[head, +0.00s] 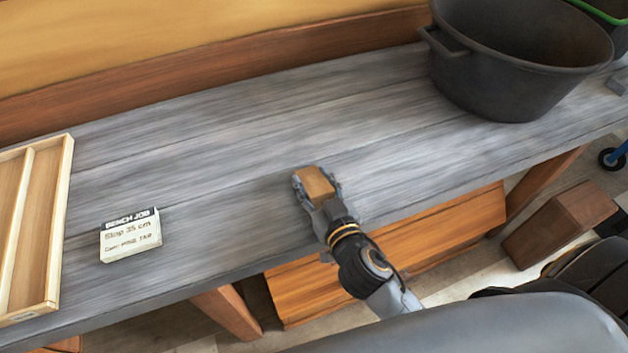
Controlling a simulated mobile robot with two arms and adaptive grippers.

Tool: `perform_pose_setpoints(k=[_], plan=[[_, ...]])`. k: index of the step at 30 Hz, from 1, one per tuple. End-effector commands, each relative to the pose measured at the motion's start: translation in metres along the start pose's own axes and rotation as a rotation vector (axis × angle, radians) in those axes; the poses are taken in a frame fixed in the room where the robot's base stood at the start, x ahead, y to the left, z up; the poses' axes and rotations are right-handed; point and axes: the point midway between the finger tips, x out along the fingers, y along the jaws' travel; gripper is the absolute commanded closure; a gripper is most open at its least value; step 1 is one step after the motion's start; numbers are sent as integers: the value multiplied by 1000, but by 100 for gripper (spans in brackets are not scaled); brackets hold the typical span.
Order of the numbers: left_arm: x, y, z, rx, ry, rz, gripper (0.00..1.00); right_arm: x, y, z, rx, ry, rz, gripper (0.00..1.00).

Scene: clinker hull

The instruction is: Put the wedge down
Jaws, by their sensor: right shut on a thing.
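The wedge (315,183) is a small brown wooden piece between the fingers of my right gripper (316,182). The gripper is shut on it, over the front part of the grey plank bench (240,150). I cannot tell whether the wedge touches the bench top or is just above it. The gripper's body hides its near end. My left gripper is not in view.
A wooden divided tray (60,190) lies at the left end. A "BENCH JOB" card (131,236) stands left of the gripper. A large black tub (520,60) stands at the back right. The bench around the gripper is clear. A wooden block (560,222) is on the floor.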

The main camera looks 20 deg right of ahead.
Motion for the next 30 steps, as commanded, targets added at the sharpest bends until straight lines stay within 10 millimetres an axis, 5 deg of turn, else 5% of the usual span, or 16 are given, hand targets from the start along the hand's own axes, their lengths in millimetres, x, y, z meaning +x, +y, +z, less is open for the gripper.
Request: perform_pose_setpoints(k=[8, 9, 12, 24, 30], plan=[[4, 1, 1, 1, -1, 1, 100, 0, 0, 3, 1, 1, 1, 87], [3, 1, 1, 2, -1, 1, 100, 0, 0, 3, 0, 0, 1, 50], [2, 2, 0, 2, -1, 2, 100, 0, 0, 2, 0, 0, 1, 31], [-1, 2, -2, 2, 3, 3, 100, -2, 0, -1, 0, 0, 0, 31], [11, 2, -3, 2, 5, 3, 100, -32, 1, 3, 2, -4, 2, 31]])
